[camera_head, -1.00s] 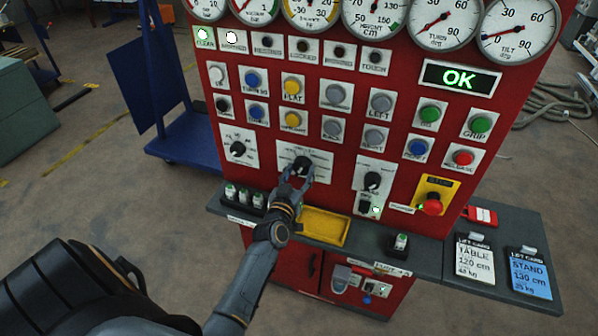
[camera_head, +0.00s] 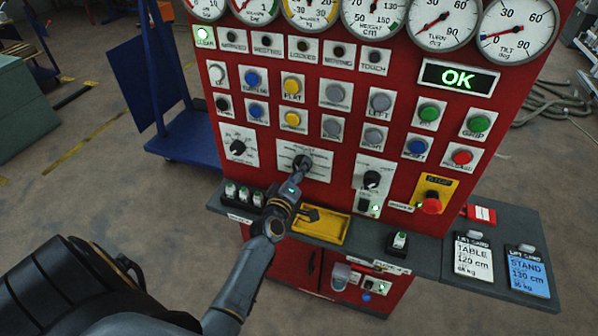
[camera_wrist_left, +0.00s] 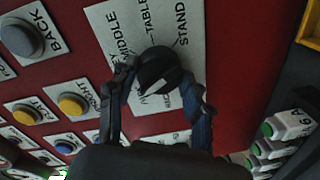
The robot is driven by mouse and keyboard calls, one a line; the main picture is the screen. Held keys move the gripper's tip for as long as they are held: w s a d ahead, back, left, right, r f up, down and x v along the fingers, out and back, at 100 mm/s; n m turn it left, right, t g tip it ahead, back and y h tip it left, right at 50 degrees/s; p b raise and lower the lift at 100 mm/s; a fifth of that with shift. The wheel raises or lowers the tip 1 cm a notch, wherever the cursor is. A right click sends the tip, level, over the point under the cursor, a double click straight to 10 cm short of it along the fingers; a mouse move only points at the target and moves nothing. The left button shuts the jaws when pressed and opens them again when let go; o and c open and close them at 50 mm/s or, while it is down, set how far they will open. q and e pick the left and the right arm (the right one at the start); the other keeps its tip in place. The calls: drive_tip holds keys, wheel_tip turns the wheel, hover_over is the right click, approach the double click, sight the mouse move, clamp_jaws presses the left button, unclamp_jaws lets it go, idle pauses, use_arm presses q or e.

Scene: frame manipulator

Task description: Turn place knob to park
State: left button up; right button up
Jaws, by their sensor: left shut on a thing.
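The place knob (camera_head: 303,162) is a round black knob on a white label plate (camera_head: 320,165) in the middle of the red panel. In the left wrist view the knob (camera_wrist_left: 160,70) shows close up. The plate there reads MIDDLE, TABLE and STAND; its other words are partly hidden or too small to read. My left gripper (camera_head: 298,179) is shut on the knob. In the left wrist view its two dark fingers (camera_wrist_left: 160,92) sit on either side of the knob. Which word the knob points to is unclear. My right gripper is not in view.
A smaller knob (camera_head: 237,147) is to the left and another knob (camera_head: 371,179) to the right. Coloured push buttons sit above. A red emergency button (camera_head: 431,202) is at the right. A grey shelf (camera_head: 370,240) with a yellow tray (camera_head: 330,232) juts out below.

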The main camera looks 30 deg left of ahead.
use_arm(q)
drive_tip(key=shift+n, duration=1.4)
drive_tip(key=o, duration=1.2)
drive_tip(key=shift+c, duration=0.2)
drive_tip(key=v, duration=1.2)
